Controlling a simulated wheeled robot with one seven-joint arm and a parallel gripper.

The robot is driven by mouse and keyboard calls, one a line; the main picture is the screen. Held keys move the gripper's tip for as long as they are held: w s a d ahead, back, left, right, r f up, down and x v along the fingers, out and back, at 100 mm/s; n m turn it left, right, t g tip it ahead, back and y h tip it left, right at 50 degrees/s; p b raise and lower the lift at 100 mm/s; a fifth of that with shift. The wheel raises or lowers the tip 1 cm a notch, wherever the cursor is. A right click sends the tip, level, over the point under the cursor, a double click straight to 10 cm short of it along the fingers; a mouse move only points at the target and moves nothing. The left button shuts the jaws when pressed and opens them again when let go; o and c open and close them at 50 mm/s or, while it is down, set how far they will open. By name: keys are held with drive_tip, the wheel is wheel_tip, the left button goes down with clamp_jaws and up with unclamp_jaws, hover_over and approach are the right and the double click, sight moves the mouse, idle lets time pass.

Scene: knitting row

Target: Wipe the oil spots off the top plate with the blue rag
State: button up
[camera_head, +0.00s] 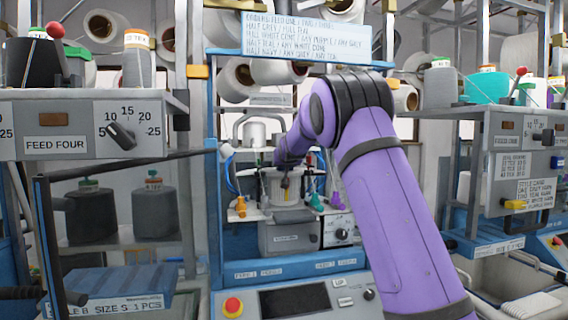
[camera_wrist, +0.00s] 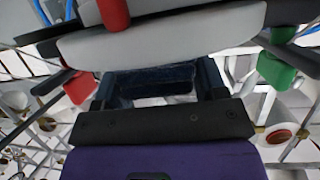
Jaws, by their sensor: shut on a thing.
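My gripper (camera_wrist: 157,82) shows in the wrist view, with its two dark fingers on either side of a dark blue, cloth-like piece, which looks like the blue rag (camera_wrist: 150,79). The rag is in shadow and its lower part is hard to make out. In the head view my purple arm reaches into the middle machine, and the gripper and rag cannot be made out there. A pale plate (camera_head: 256,214) on the machine's upper part, below my forearm, may be the top plate. No oil spots can be made out.
Yellow (camera_head: 241,206), teal (camera_head: 316,202) and purple (camera_head: 336,200) fittings stand around the plate. A grey box with a dial (camera_head: 342,234) is below. Side machines with a FEED FOUR panel (camera_head: 55,145) and a right panel (camera_head: 520,165) flank the space. A red button (camera_head: 233,306) is in front.

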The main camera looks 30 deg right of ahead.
drive_tip(key=shift+w+d+f, duration=0.1)
drive_tip(key=shift+w+d, duration=0.1)
drive_tip(key=shift+w, duration=0.45)
drive_tip(key=shift+w+d+f, duration=0.1)
drive_tip(key=shift+w+d, duration=0.05)
drive_tip(key=shift+w, duration=0.55)
drive_tip(key=shift+w+d, duration=0.2)
drive_tip(key=shift+w, duration=0.45)
drive_tip(key=shift+r, duration=0.1)
drive_tip(key=shift+r, duration=2.95)
drive_tip(key=shift+r, duration=0.1)
wheel_tip(320, 180, up, 3)
drive_tip(key=shift+f, duration=0.1)
